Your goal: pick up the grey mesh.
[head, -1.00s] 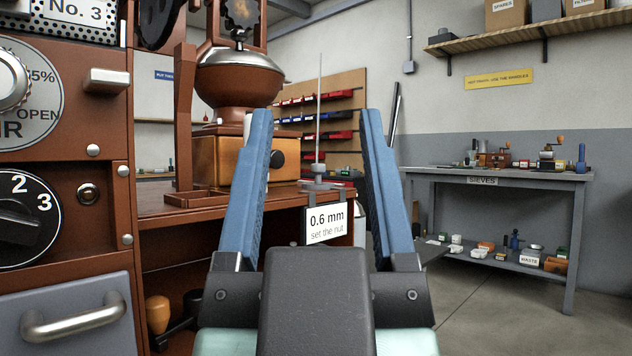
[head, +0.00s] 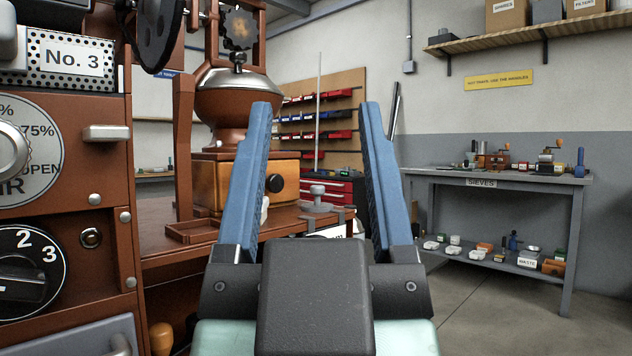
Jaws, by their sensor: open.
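My gripper (head: 315,105) is in the middle of the head view, its two blue fingers spread wide apart with nothing between them. I cannot pick out the grey mesh with certainty. Small items stand on the grey table (head: 455,180) labelled SIEVES at the right, well beyond my gripper, and on its lower shelf (head: 470,260). They are too small to tell which, if any, is the mesh. The fingers hide part of the bench and wall behind them.
A brown machine (head: 75,170) labelled No. 3 stands close at the left. Behind it, a copper-topped grinder with a wooden drawer (head: 235,185) sits on a brown bench (head: 170,245). A red tool cabinet (head: 335,190) stands behind. The floor (head: 480,310) at the right is clear.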

